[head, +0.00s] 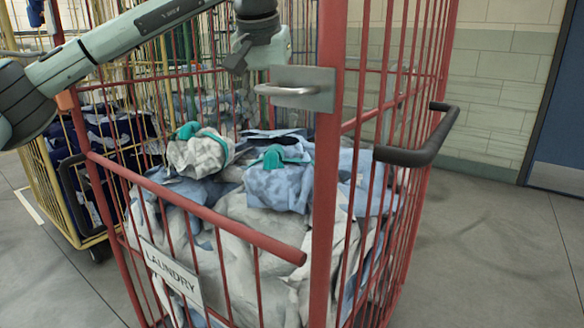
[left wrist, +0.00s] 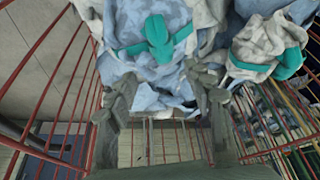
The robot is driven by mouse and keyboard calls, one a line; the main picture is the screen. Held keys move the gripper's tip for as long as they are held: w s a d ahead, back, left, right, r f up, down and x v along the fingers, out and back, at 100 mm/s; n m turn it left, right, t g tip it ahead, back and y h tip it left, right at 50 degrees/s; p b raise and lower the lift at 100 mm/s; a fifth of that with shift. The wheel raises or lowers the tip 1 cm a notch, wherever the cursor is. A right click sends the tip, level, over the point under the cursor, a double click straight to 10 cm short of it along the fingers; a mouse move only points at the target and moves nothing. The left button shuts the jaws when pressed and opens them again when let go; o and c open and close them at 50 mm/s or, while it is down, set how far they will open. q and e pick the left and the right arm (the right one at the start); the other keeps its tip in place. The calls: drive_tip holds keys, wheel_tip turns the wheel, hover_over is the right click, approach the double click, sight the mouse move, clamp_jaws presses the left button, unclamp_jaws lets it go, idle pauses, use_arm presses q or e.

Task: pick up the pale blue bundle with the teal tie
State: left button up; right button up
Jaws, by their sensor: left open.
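The pale blue bundle with the teal tie (head: 278,186) lies on top of the laundry inside the red cage cart, near its front corner post. In the left wrist view the pale blue bundle (left wrist: 160,70) is at the top centre, its teal knot facing the camera. My left gripper (left wrist: 164,80) is open, its two fingers apart and pointing toward this bundle, with nothing clearly held. In the head view my left gripper (head: 240,62) hangs above the cart, partly hidden by bars. My right gripper is not in view.
A grey-white bundle with a teal tie (head: 200,152) lies just left of the blue one. Red bars, a top rail (head: 200,212) and a metal latch plate (head: 294,90) fence the cart's front. A yellow cart (head: 40,185) with dark bundles stands left. The floor at right is clear.

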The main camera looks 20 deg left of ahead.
sight(275, 146)
use_arm(q)
drive_tip(key=x, duration=0.7)
drive_tip(key=shift+w+a+f, duration=0.1)
drive_tip(key=shift+a+f, duration=0.1)
drive_tip(key=shift+a, duration=0.1)
drive_tip(key=shift+c, duration=0.5)
clamp_jaws()
drive_tip(key=shift+r, duration=0.15)
